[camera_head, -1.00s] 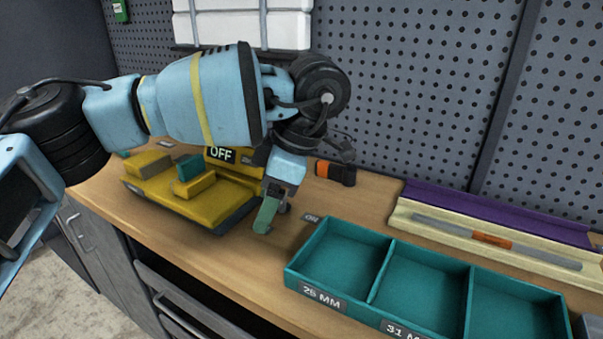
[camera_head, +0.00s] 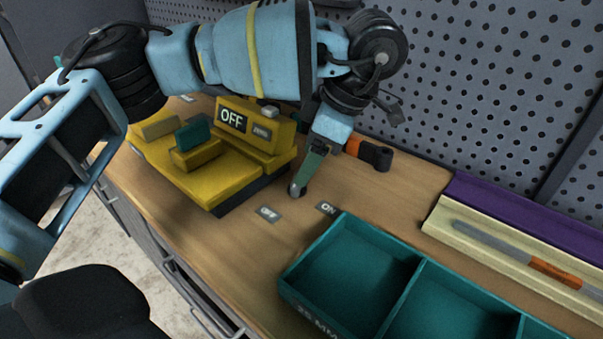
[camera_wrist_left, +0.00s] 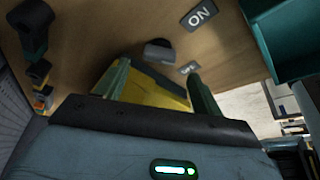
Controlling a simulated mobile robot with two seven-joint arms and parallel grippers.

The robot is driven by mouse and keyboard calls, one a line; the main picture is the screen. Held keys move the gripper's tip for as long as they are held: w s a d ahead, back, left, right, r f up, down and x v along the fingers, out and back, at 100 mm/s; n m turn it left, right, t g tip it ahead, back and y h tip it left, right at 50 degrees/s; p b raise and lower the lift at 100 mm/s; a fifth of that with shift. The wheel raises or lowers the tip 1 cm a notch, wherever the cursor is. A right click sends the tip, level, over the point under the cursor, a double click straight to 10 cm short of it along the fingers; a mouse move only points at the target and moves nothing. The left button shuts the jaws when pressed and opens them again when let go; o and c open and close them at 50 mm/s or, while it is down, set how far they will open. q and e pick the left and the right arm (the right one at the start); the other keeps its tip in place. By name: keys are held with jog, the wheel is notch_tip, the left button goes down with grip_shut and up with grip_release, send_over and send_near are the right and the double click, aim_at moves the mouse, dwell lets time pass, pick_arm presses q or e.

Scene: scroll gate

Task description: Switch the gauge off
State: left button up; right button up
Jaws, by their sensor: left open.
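The yellow gauge (camera_head: 215,180) sits on the wooden bench, and its black display (camera_head: 232,118) reads OFF. In front of it a grey OFF label (camera_head: 268,213) and an ON label (camera_head: 327,208) lie on the bench. The ON label also shows in the left wrist view (camera_wrist_left: 198,14). A small dark grey knob (camera_wrist_left: 158,51) stands by the labels. My left gripper (camera_head: 308,172) points down beside the gauge's right end. In the wrist view its two green fingers (camera_wrist_left: 160,85) are apart, with the knob beyond the gap between them. Contact cannot be told. My right gripper is out of view.
A teal divided tray (camera_head: 410,262) stands close on the right. An orange and black tool (camera_head: 370,153) lies behind my gripper. A cream and purple holder (camera_head: 520,240) with a rod is at far right. A pegboard wall (camera_head: 480,90) closes the back.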

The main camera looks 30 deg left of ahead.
pick_arm(q)
jog(key=x, duration=0.3)
jog(key=shift+a+f+b, duration=0.15)
jog(key=shift+f+b, duration=0.2)
jog(key=shift+s+a+f, duration=0.1)
jog(key=shift+a+f, duration=0.1)
jog(key=shift+f, duration=0.25)
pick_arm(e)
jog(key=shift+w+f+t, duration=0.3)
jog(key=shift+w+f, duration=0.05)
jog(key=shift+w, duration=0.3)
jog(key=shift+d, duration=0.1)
pick_arm(q)
jog(key=c, duration=1)
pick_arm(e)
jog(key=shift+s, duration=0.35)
